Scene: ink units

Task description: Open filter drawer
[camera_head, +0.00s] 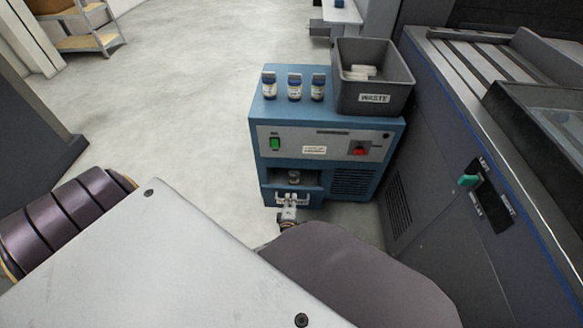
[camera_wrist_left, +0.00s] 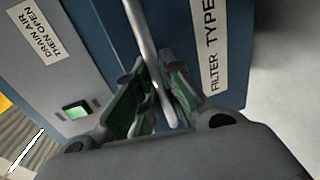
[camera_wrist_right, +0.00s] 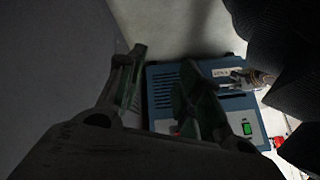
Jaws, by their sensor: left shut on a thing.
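The blue unit (camera_head: 330,150) stands on the floor right of centre. Low on its front left is the filter drawer's blue front (camera_head: 270,197), with a pale bar handle (camera_head: 304,199). My left gripper (camera_head: 289,203) is at this handle. In the left wrist view its green-padded fingers (camera_wrist_left: 155,98) are closed around the metal handle bar (camera_wrist_left: 142,35), beside the "FILTER TYPE" label (camera_wrist_left: 209,45). Above the handle is a dark recess with a small grey round part (camera_head: 294,178). How far the drawer stands out is unclear. My right gripper (camera_wrist_right: 158,95) is open and empty; the unit shows behind it.
A grey waste bin (camera_head: 374,98) and several small bottles (camera_head: 294,87) stand on the unit. A green switch (camera_head: 275,143) and red switch (camera_head: 359,149) are on its face. A large grey machine (camera_head: 440,170) is close on the right.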

